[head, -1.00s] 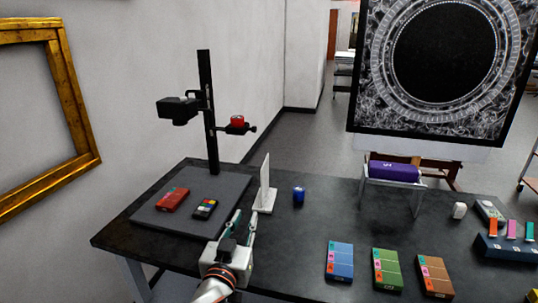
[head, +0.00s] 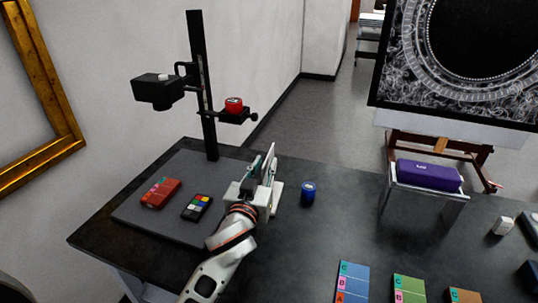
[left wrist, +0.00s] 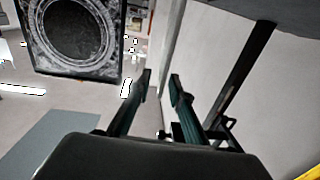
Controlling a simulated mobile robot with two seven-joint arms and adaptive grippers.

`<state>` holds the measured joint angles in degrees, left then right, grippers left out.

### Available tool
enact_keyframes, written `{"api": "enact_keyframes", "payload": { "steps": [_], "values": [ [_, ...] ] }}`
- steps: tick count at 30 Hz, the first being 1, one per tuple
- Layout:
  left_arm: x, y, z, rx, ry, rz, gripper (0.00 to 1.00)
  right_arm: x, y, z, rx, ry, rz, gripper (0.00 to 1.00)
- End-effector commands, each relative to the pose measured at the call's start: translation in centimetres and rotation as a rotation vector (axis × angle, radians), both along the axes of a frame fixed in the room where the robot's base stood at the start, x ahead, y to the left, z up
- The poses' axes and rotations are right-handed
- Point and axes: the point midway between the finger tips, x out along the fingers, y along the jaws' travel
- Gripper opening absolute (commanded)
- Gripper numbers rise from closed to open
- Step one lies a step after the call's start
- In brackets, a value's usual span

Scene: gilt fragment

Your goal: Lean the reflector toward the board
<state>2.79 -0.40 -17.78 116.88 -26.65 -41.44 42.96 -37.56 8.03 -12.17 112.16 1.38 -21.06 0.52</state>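The reflector (head: 277,193) is a thin white upright panel on a small white foot, standing on the dark table just right of the grey board (head: 150,213). My left gripper (head: 264,168) is at the panel in the head view, partly covering it. Its two dark green fingers are apart, one on each side of the panel. In the left wrist view the fingers (left wrist: 161,82) stay separated, with a pale strip like the panel's edge between them. I cannot tell whether either finger touches it. My right gripper is not in view.
On the board lie a red box (head: 160,192) and a colour chart (head: 196,207). A black column (head: 202,95) with a camera arm rises at its back edge. A blue jar (head: 308,193) stands close right of the reflector. A purple case (head: 428,176) rests farther right.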

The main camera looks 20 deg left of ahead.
Motion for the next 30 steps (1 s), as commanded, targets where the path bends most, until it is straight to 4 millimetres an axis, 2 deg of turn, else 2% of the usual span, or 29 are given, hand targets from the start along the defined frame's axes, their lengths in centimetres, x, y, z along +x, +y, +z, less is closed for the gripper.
{"api": "enact_keyframes", "payload": {
  "steps": [3, 9, 19, 22, 30],
  "values": [
    [1.9, 0.2, 0.1, 0.003, -0.001, 0.001, 0.21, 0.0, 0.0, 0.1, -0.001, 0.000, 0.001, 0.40],
    [3.8, 0.2, 0.0, 0.001, 0.000, 0.000, 0.21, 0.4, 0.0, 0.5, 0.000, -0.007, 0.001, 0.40],
    [4.2, 0.2, 0.0, 0.000, 0.000, 0.000, 0.21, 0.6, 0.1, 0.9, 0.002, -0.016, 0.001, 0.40],
    [4.2, 0.2, 0.0, 0.000, 0.000, 0.000, 0.00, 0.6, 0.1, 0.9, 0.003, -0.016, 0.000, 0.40],
    [4.4, 0.3, 0.0, -0.004, 0.000, 0.000, 0.00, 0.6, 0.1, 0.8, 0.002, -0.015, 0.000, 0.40]
  ]
}}
